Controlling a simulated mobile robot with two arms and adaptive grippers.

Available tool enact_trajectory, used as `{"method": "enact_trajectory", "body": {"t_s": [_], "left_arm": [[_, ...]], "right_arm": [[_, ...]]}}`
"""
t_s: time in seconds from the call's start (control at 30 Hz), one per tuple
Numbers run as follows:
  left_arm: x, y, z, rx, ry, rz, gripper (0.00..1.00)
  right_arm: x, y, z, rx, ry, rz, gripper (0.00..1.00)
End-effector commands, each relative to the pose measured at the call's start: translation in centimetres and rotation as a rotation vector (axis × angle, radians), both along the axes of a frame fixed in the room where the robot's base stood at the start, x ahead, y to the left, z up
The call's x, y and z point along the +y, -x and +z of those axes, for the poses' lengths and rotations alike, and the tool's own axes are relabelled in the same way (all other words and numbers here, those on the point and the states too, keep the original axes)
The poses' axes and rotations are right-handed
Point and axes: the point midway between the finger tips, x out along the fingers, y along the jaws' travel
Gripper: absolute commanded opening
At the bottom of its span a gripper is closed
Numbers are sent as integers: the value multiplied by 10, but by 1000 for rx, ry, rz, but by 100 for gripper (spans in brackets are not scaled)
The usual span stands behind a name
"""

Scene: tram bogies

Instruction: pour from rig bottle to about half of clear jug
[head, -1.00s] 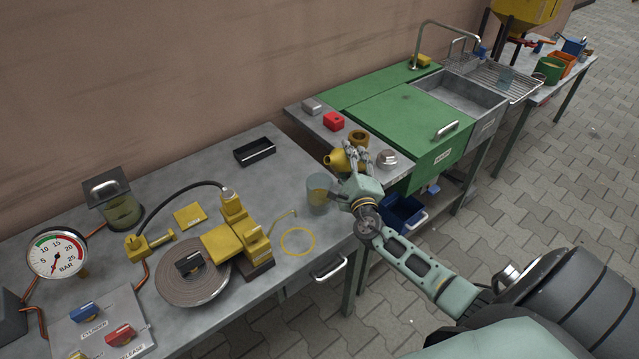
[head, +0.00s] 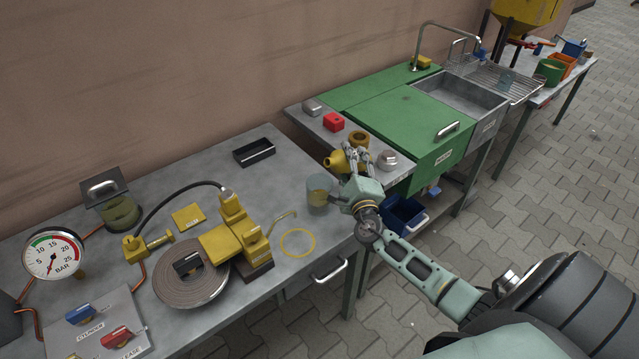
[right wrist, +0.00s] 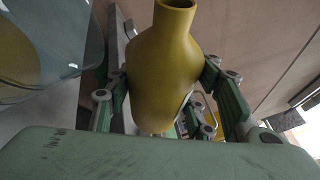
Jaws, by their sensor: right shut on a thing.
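My right gripper (head: 354,162) is shut on the yellow rig bottle (head: 336,161), which is tilted with its mouth toward the left, above and close to the clear jug. In the right wrist view the bottle (right wrist: 165,70) sits between the fingers with its open neck at the top. The clear jug (head: 320,193) stands upright on the grey bench near its right edge, and yellowish content shows in it. The jug also shows at the left of the right wrist view (right wrist: 40,60). I cannot make out a stream or the exact level. My left gripper is not in view.
A yellow pump (head: 240,235), a coiled hose (head: 190,285) and a pressure gauge (head: 52,254) occupy the bench's left part. A yellow ring (head: 297,243) lies before the jug. A red block (head: 333,121) and a round metal piece (head: 387,159) are on the adjoining shelf.

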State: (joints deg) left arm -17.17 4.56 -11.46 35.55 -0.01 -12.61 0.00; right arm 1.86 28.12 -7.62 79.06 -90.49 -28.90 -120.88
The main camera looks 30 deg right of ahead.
Motion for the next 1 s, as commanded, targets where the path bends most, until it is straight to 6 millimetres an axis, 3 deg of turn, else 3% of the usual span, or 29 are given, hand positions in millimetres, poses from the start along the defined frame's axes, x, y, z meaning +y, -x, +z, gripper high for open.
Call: {"method": "enact_trajectory", "body": {"t_s": [1.0], "left_arm": [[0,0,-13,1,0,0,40]], "right_arm": [[-2,0,0,-7,63,-1,10]]}}
